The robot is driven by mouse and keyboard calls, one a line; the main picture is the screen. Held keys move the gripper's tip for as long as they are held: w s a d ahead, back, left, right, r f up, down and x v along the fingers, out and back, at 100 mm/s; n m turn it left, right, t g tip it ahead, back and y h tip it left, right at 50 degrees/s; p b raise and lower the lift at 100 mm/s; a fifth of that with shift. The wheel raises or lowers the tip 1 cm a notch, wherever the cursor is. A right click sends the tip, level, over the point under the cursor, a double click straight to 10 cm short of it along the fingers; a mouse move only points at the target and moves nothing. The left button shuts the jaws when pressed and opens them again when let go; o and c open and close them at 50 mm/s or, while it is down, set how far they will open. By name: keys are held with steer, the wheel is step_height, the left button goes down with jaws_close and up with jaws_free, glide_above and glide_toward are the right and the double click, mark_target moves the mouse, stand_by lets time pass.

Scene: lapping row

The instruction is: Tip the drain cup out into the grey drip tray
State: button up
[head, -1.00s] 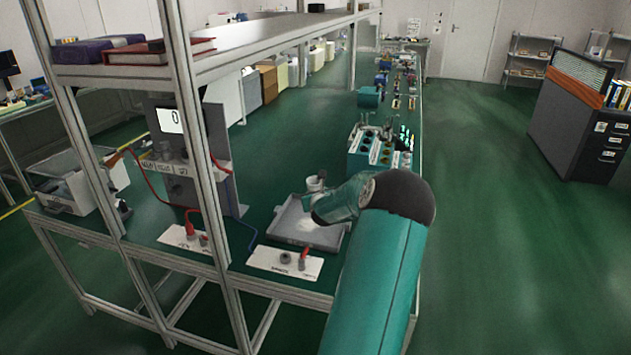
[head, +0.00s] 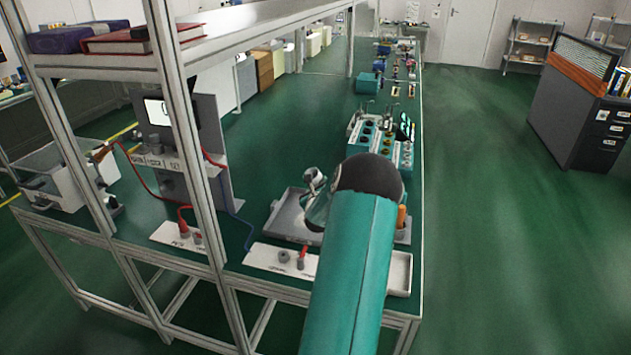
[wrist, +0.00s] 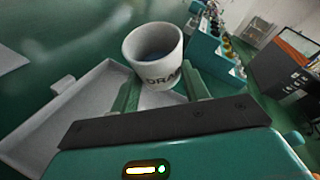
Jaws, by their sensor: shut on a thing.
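A white cup (wrist: 154,52) lettered "DRA…" sits between the two green fingers of my gripper (wrist: 160,92) in the wrist view. My gripper is shut on it. The cup's open mouth faces up, and its inside looks dark bluish; I cannot tell how much it holds. The grey drip tray (wrist: 38,127) lies below and to the left of the cup. In the head view the tray (head: 284,218) is on the green bench, partly hidden by my arm. The cup (head: 314,179) shows small above the tray's back part, and my gripper is mostly hidden there.
A white plate with plugs (head: 265,258) lies in front of the tray, and a shallow pale tray (head: 400,274) is at the bench's front right corner. The shelf post (head: 187,150) rises at left.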

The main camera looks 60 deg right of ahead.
step_height(320, 180, down, 2)
steer(key=n+t+h, duration=0.1)
steer(key=n, duration=0.2)
steer(key=n+h, duration=0.1)
steer(key=n, duration=0.1)
steer(key=n+t+h, duration=0.1)
steer(key=n+h, duration=0.1)
steer(key=n, duration=0.1)
steer(key=shift+s+d+f+n+t, duration=0.15)
steer(key=shift+f+n+t, duration=0.1)
steer(key=shift+n+t, duration=0.05)
stand_by(0.4)
stand_by(1.0)
